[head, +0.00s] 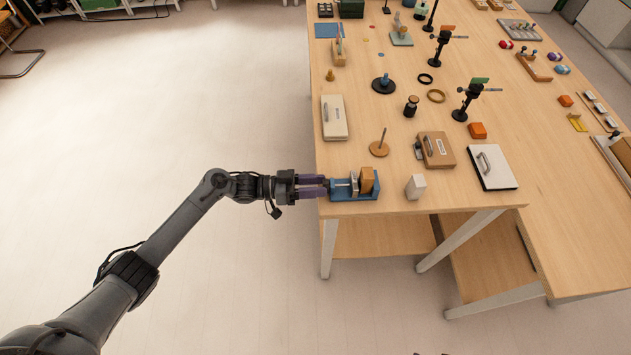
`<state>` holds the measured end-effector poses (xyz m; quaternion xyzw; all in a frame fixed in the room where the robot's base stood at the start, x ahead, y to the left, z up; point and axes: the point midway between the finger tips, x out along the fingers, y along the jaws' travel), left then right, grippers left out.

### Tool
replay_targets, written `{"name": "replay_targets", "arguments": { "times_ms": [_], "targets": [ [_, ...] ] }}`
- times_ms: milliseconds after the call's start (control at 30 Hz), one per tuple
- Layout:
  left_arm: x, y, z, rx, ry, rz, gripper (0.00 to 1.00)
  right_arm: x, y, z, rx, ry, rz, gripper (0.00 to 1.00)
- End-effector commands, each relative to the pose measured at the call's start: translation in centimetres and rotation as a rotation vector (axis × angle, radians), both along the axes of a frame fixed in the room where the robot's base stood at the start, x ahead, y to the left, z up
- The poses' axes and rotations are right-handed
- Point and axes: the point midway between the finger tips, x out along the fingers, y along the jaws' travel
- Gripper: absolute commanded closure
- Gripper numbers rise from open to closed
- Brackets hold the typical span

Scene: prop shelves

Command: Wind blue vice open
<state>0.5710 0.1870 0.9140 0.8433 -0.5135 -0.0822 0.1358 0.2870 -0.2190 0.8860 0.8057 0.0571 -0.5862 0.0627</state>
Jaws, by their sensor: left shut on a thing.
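The blue vice (353,197) sits at the front left corner of the wooden table. A brown block (367,181) stands in it, at the right side of a pale jaw plate (354,184). My left gripper (325,186), with purple fingers, reaches in from the left at the vice's left end. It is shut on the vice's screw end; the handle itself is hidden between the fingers. Whether the jaw plate touches the block is too small to tell. My right gripper is not in view.
A white block (415,186) stands just right of the vice. Behind are a pale box with a handle (334,118), a wooden disc with a peg (379,149), a brown case (436,150) and a white panel (492,167). Open floor lies left of the table.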

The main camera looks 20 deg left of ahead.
Motion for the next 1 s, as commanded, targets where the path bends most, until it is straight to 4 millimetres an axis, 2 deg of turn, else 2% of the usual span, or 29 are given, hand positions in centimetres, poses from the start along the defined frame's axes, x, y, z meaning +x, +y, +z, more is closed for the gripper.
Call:
{"name": "replay_targets", "arguments": {
  "times_ms": [100,500,1000],
  "targets": [
    [0.0,0.0,0.3,-0.043,0.087,0.001,0.87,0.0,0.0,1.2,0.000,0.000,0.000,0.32],
    [0.1,0.0,0.1,-0.162,0.313,0.000,0.87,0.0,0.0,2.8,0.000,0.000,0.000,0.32],
    [0.1,0.0,-0.1,-0.196,0.382,0.000,0.87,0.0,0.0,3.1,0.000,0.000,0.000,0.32]
  ]
}}
